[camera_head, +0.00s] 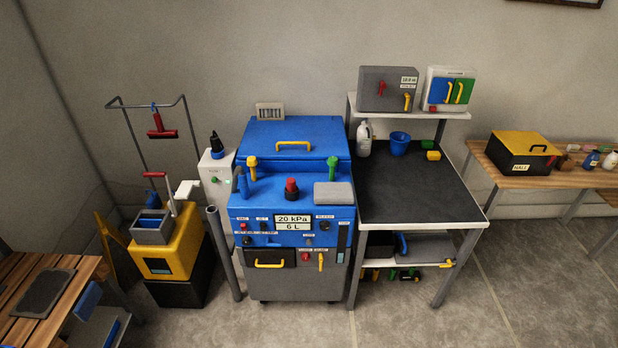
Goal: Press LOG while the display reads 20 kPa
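The blue machine (285,196) stands in the middle against the wall. Its display (294,223) reads 20 kPa on the upper line and 6 L below. The front panel around it carries small knobs and buttons, including a dark knob (324,226) right of the display. Their labels are too small to read surely, so I cannot tell which one is LOG. A red-topped knob (291,187) stands on the machine's top. Neither of my grippers is in view.
A dark-topped bench (420,185) with a blue cup (399,143) and a white bottle (364,139) adjoins on the right. A yellow mop bucket (170,245) and a grey upright post (223,252) stand left. A slatted wooden table (65,272) is front left. Floor in front is clear.

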